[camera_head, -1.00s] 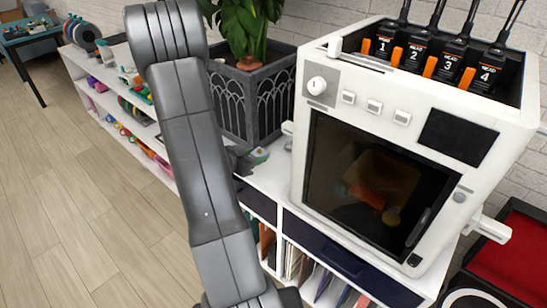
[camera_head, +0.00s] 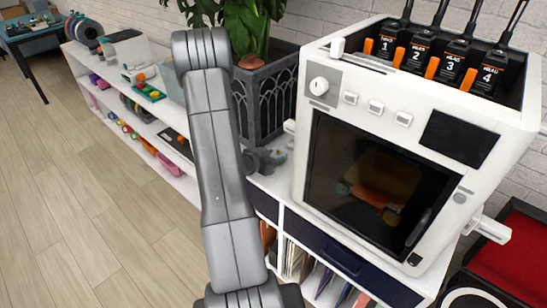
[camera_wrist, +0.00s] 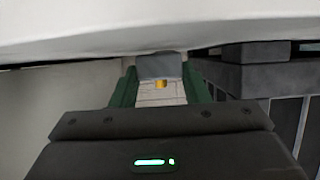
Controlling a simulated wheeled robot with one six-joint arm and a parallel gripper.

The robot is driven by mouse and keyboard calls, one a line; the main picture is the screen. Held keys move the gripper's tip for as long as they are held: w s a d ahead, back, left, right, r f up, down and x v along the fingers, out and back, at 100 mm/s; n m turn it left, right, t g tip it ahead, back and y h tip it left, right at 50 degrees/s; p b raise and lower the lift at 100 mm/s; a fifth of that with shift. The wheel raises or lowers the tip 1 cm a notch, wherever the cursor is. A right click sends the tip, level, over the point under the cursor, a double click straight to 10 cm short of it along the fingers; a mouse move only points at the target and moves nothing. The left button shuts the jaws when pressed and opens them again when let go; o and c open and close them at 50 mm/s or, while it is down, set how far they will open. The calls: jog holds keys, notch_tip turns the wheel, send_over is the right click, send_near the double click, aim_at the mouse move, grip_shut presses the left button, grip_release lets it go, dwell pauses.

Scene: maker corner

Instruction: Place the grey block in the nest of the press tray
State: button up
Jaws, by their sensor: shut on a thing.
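In the wrist view my gripper (camera_wrist: 158,76) has green fingers on either side of a grey block (camera_wrist: 158,65). It is shut on the block, held between the fingertips. A small yellow-orange patch (camera_wrist: 160,85) shows just below the block; I cannot tell what it is part of. In the head view my arm rises in front of the shelf and planter, and I cannot make out the gripper or block clearly. I cannot make out the press tray or its nest in either view.
A white machine (camera_head: 330,120) with a dark window and numbered heads on top stands at right. A dark planter (camera_head: 285,95) stands beside it. A low white shelf (camera_head: 130,105) runs along the wall. A pale surface (camera_wrist: 150,25) fills the top of the wrist view. Open floor lies at left.

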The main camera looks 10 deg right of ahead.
jog(key=shift+d+f, duration=0.1)
jog(key=shift+f, duration=0.15)
jog(key=o, duration=1)
